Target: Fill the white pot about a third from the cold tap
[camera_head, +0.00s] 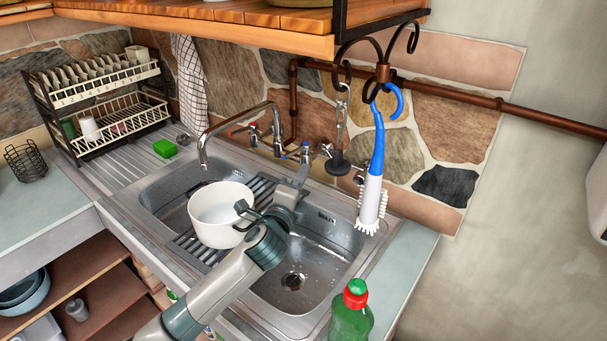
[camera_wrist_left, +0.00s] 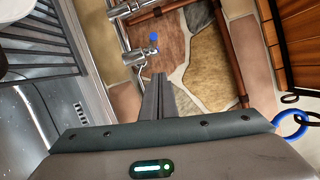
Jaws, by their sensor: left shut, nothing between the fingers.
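I see no stream from the spout; whether water lies in the pot is unclear. The cold tap (camera_head: 305,157), marked blue, is on the wall side of the sink; its blue mark also shows in the left wrist view (camera_wrist_left: 154,38). My left gripper (camera_head: 302,170) is shut and empty, its fingertips close to the cold tap; contact cannot be told. Its closed fingers show in the left wrist view (camera_wrist_left: 157,80). My right gripper is out of view.
A blue-handled brush (camera_head: 375,170) and a dark plunger (camera_head: 338,160) hang from hooks right of the tap. A green bottle (camera_head: 350,315) stands at the front right. A green sponge (camera_head: 165,148) and dish rack (camera_head: 105,100) are at the left. The right basin (camera_head: 310,265) is empty.

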